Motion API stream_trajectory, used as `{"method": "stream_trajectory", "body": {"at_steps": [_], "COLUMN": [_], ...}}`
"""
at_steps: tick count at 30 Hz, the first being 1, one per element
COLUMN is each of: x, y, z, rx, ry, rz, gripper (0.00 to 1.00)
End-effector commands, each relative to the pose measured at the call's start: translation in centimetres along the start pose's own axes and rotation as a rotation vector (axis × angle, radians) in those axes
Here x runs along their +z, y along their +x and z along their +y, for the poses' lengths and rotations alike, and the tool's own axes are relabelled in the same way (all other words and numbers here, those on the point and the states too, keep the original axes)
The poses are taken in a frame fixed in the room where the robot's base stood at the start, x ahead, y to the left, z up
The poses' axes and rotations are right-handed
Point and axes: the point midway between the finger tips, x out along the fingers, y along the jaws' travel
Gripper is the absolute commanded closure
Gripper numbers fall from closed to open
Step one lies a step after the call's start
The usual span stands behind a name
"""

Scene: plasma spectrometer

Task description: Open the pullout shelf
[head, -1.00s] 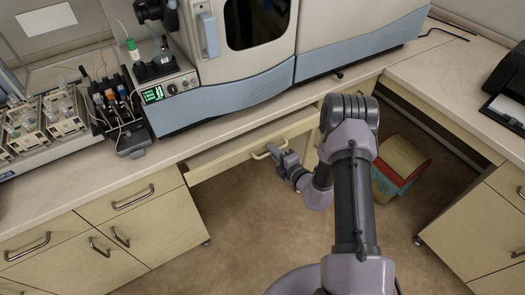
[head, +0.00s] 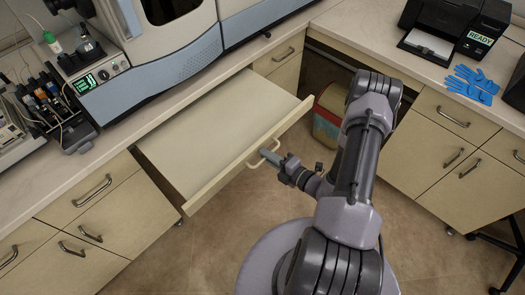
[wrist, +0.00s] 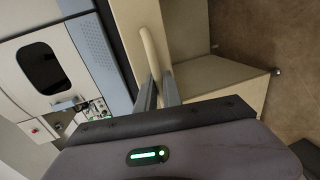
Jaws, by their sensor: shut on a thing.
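The pullout shelf (head: 215,135) is a flat cream board, drawn well out from under the counter below the spectrometer. Its front edge carries a pale bar handle (head: 266,148). My gripper (head: 268,156) is shut on the handle near the middle of that front edge. In the wrist view the handle (wrist: 149,52) runs up from between the two grey fingers (wrist: 158,92). The exact contact at the fingertips is partly hidden by the fingers. The shelf top is bare.
The spectrometer (head: 190,65) stands on the counter above. Cabinets with drawers (head: 90,215) lie to the left, and more cabinets (head: 450,140) to the right. A bin (head: 327,115) stands under the counter behind my arm. Open floor (head: 205,240) lies before the shelf.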

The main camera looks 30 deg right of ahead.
Motion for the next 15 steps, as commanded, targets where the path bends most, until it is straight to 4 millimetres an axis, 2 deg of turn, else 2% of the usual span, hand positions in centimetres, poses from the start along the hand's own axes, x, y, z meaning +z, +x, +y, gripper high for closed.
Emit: {"method": "stream_trajectory", "body": {"at_steps": [13, 14, 15], "x": [0.17, 0.18, 0.16], "y": [-0.23, -0.23, -0.23], "z": [-0.02, -0.01, -0.02], "rx": [0.001, 0.001, 0.001], "ry": [-0.001, -0.001, -0.001], "rz": [-0.005, -0.005, -0.004], "gripper": [1.00, 0.88, 0.81]}}
